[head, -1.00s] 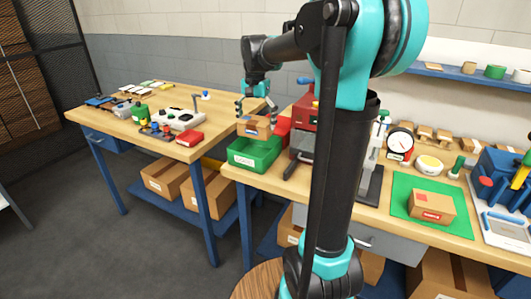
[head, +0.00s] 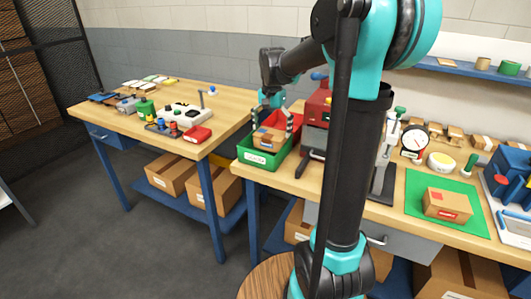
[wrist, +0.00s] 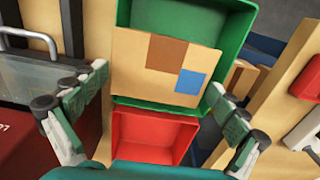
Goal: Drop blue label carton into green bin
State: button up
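The carton (head: 268,138) is a small brown box. The green bin (head: 260,160) is below the carton. In the wrist view the bin (wrist: 235,25) shows behind the carton, which hides part of its inside and the edge nearest the red bin. I cannot tell how far the carton's underside reaches below the rim.
A red bin (wrist: 160,145) adjoins the green bin. A red machine (head: 316,108) stands close on the right. Another brown carton (head: 446,204) lies on a green mat (head: 425,230). The left table (head: 175,90) holds several small items across a gap.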

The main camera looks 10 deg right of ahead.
jog(key=shift+r, duration=0.1)
notch_tip(320, 180, up, 12)
dwell(0.7)
